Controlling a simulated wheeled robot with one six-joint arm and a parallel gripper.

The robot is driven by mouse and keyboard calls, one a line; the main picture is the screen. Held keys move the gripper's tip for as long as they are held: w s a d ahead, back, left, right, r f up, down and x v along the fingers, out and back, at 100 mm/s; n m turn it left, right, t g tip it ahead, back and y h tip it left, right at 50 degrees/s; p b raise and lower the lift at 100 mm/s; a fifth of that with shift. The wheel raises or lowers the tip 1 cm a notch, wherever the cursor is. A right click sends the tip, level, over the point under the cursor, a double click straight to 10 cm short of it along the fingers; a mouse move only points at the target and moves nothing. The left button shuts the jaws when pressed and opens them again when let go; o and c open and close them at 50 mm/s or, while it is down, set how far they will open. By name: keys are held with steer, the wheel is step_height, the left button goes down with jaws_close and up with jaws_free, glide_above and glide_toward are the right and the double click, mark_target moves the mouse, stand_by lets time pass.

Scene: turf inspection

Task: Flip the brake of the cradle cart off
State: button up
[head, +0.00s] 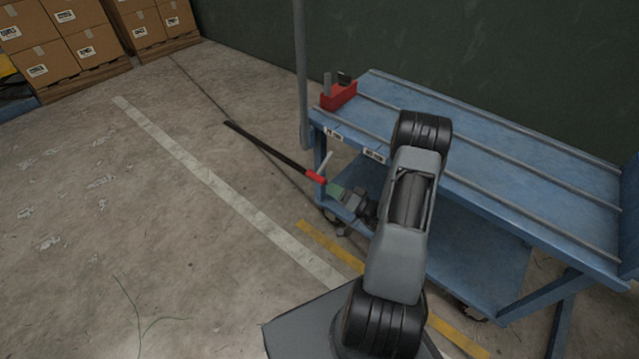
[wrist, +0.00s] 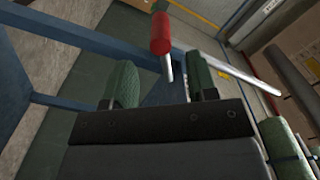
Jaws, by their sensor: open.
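The blue cradle cart (head: 545,175) stands at the right in the head view, with grey rails along its top. A lever with a red grip (head: 316,176) shows at its left end, low beside the frame. I take it for the brake lever. My gripper (head: 341,193) is open just to the right of this grip. In the wrist view, the red grip (wrist: 161,34) and its thin metal stem show ahead of the gap between my green finger pads (wrist: 163,82). The stem's lower end is hidden behind my gripper. I cannot tell whether anything touches.
A red block with a grey upright (head: 338,95) sits on the cart's far left corner. A grey post (head: 301,75) stands behind that end. A dark bar (head: 265,147) extends left from near the red grip. Boxes (head: 80,45) stand upper left; the left floor is mostly clear.

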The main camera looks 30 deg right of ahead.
mark_target(320, 181)
steer(key=shift+b+x, duration=0.5)
steer(key=shift+x, duration=3)
steer(key=shift+c, duration=0.2)
